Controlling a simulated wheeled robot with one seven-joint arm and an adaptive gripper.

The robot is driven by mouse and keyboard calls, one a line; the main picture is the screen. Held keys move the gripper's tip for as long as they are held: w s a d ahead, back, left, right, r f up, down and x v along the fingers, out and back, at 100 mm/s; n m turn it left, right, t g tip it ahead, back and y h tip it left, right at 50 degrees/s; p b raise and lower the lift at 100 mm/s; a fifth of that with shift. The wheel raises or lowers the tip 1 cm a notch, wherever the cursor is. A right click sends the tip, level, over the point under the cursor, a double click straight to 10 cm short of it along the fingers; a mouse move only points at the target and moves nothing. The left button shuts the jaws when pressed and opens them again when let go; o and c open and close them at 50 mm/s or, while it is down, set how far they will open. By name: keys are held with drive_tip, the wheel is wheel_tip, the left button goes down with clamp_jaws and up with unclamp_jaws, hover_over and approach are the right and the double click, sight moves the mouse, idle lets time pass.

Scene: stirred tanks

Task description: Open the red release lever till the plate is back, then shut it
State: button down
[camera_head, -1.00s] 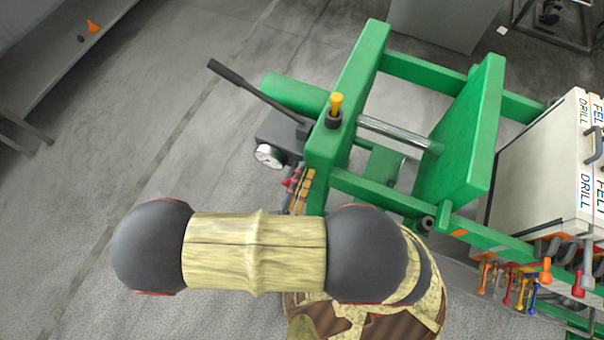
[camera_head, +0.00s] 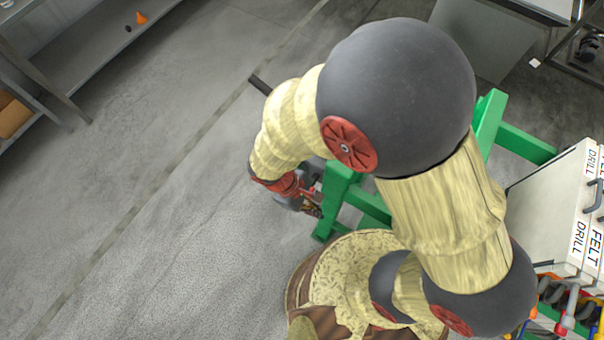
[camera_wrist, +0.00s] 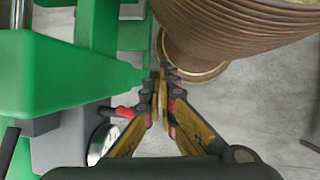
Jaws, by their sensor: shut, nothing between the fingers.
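The red release lever (camera_wrist: 124,112) shows in the wrist view, beside the dark pump body and its round gauge (camera_wrist: 100,142). My gripper (camera_wrist: 163,78) is shut and empty. Its fingertips are to the right of and beyond the lever in the picture, and I see no contact. In the head view, my gripper (camera_head: 311,203) is low beside the green press frame (camera_head: 338,190); the lever cannot be told apart there. My arm covers most of the press, including most of the green plate (camera_head: 488,113), of which only an upper edge seems to show.
The tip of the black pump handle (camera_head: 261,84) sticks out behind my arm. Grey floor at the left is clear up to a shelf (camera_head: 90,55).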

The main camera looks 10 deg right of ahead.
drive_tip(key=w+a+r+n+t+y+p, duration=0.1)
drive_tip(key=w+a+r+y, duration=0.2)
drive_tip(key=w+r, duration=0.15)
drive_tip(key=w+a+r+t+y+p, duration=0.1)
drive_tip(key=w+a+r+t+y, duration=0.1)
drive_tip(key=w+a+r, duration=0.3)
drive_tip(key=d+f+b, duration=0.2)
drive_tip(key=d+f, duration=0.3)
drive_tip(key=f, duration=0.7)
drive_tip(key=shift+w+f, duration=0.15)
drive_tip(key=shift+w, duration=0.1)
